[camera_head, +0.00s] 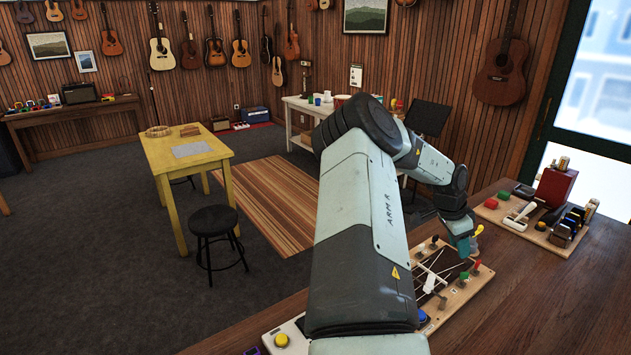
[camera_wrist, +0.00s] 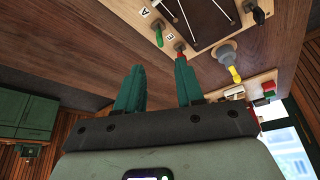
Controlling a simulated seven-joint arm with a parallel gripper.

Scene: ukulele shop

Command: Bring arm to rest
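My arm reaches forward over the brown wooden counter (camera_head: 551,283) in the head view, bent at the elbow with its end angled down. My gripper (camera_head: 463,246) hangs above a wooden board (camera_head: 464,297) with coloured knobs and a dark middle. In the wrist view, the two green fingers of my gripper (camera_wrist: 157,75) are spread apart. Nothing shows between them but the brown counter (camera_wrist: 95,45). My forearm hides part of the board in the head view.
Another board (camera_head: 525,226) with tools and a dark red block (camera_head: 555,187) stands at the right on the counter. A yellow button (camera_head: 281,340) is near the front left. A yellow table (camera_head: 185,152) and a black stool (camera_head: 213,221) stand on the floor beyond.

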